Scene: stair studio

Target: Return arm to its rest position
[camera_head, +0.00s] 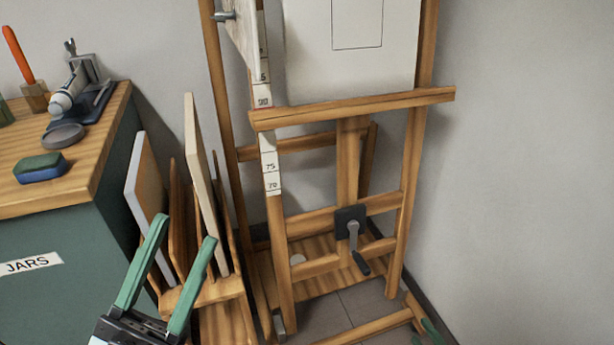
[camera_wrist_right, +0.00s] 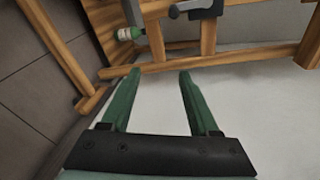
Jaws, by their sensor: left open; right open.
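My left gripper (camera_head: 186,229) is open, with two green fingers spread apart, at the lower left of the head view. Its fingers are in front of the wooden rack of panels, and nothing shows between them. My right gripper (camera_wrist_right: 159,73) is open and empty in the right wrist view, its two green fingers pointing toward the easel's lower frame. In the head view only a small green part of it shows at the bottom right edge. Most of both arms is out of view.
A wooden easel (camera_head: 352,104) with a crank (camera_head: 353,229) stands in the middle, holding a white canvas (camera_head: 310,60). A green cabinet (camera_head: 60,290) is at left. Canvas panels (camera_head: 206,185) stand in a rack between them. A green bottle-like item (camera_wrist_right: 130,33) is near the easel.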

